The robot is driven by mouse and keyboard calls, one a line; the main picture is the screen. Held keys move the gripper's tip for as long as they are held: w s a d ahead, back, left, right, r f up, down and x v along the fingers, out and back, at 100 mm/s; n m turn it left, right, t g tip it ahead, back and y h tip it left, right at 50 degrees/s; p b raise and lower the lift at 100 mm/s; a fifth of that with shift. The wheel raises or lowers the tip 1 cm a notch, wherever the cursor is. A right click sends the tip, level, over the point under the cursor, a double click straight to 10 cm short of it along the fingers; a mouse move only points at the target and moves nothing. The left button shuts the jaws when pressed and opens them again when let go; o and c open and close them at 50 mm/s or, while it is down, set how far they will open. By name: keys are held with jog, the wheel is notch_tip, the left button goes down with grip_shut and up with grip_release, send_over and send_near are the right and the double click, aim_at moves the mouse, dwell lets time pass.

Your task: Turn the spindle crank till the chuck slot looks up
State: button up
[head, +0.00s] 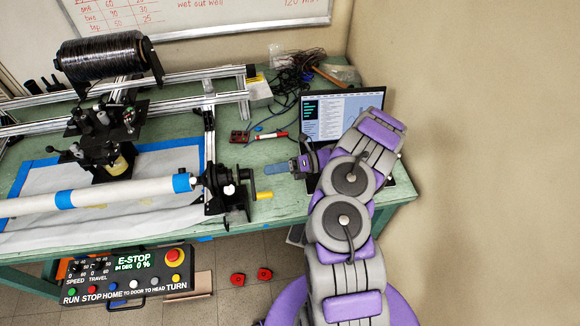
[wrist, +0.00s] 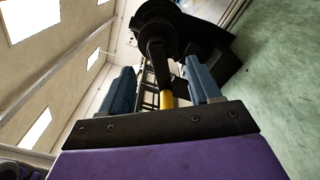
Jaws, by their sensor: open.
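The black spindle head (head: 224,190) stands at the right end of a long white tube (head: 130,190) with blue tape bands. Its crank has a yellow handle (head: 263,196) pointing right. My gripper (head: 272,169) is open and empty, a little above and right of the handle in the head view. In the wrist view, the yellow handle (wrist: 168,99) shows in the gap between the blue fingers of my gripper (wrist: 162,82), with the black crank hub (wrist: 160,25) beyond. I see no contact. The chuck slot is too small to make out.
A control panel (head: 125,275) at the bench front reads E-STOP, 84 DEG, 0%. A laptop (head: 340,115) stands behind my arm. Tools and cables (head: 295,75) lie at the back of the green bench (head: 245,155). Red items (head: 251,276) lie on the floor.

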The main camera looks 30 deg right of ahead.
jog(key=x, duration=0.6)
jog(key=shift+b, duration=0.45)
jog(key=shift+c, duration=0.4)
grip_shut()
